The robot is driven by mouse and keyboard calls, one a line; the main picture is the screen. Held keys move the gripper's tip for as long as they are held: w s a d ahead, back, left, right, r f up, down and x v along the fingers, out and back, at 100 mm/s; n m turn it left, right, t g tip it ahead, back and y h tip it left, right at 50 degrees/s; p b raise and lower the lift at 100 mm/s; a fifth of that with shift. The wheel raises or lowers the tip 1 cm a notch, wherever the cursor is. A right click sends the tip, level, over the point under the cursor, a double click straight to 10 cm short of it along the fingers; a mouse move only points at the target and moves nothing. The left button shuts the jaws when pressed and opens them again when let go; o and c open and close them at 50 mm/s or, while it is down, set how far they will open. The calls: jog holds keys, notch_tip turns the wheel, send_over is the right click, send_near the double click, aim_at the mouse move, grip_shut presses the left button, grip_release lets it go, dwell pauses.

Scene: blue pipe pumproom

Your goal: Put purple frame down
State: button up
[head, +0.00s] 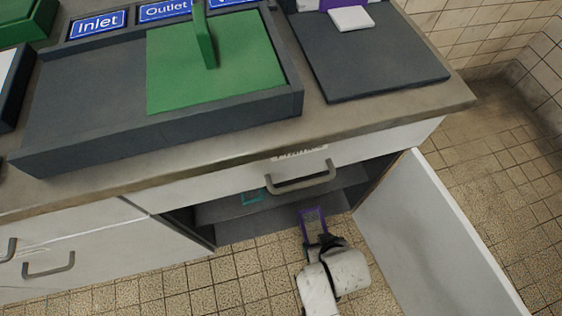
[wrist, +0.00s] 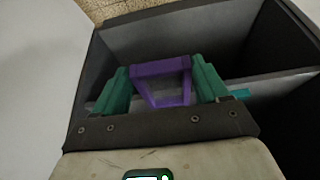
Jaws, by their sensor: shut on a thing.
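The purple frame (head: 312,222) is a small open frame held at the end of my arm, low in front of the open cabinet below the counter. In the wrist view the purple frame (wrist: 162,80) sits between the two green fingers of my gripper (wrist: 162,84), which is shut on it. In the head view my gripper (head: 322,240) is partly hidden by my own wrist. The frame appears clear of the shelf, but its exact height is hard to tell.
The cabinet's shelf (head: 230,210) holds a small teal object (head: 252,197). The white door (head: 430,230) stands open at the right. A drawer front with a handle (head: 300,182) is above the opening. On the counter are a dark tray (head: 90,100) and a green plate (head: 250,75).

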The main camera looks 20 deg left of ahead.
aim_at(312, 227)
jog(key=shift+a+f+b, duration=0.3)
jog(key=shift+f+b, duration=0.05)
jog(key=shift+f, duration=0.6)
jog(key=w+a+b, duration=0.1)
jog(key=w+a, duration=0.2)
jog(key=w, duration=0.2)
jog(key=w+a+b, duration=0.2)
jog(key=w+a, duration=0.1)
jog(key=w, duration=0.2)
jog(key=w+a+b, duration=0.2)
jog(key=w+a, duration=0.2)
jog(key=w, duration=0.1)
jog(key=shift+f, duration=0.2)
jog(key=shift+f+b, duration=0.15)
jog(key=shift+b, duration=0.15)
jog(key=o, duration=1.1)
jog(key=shift+s, duration=0.1)
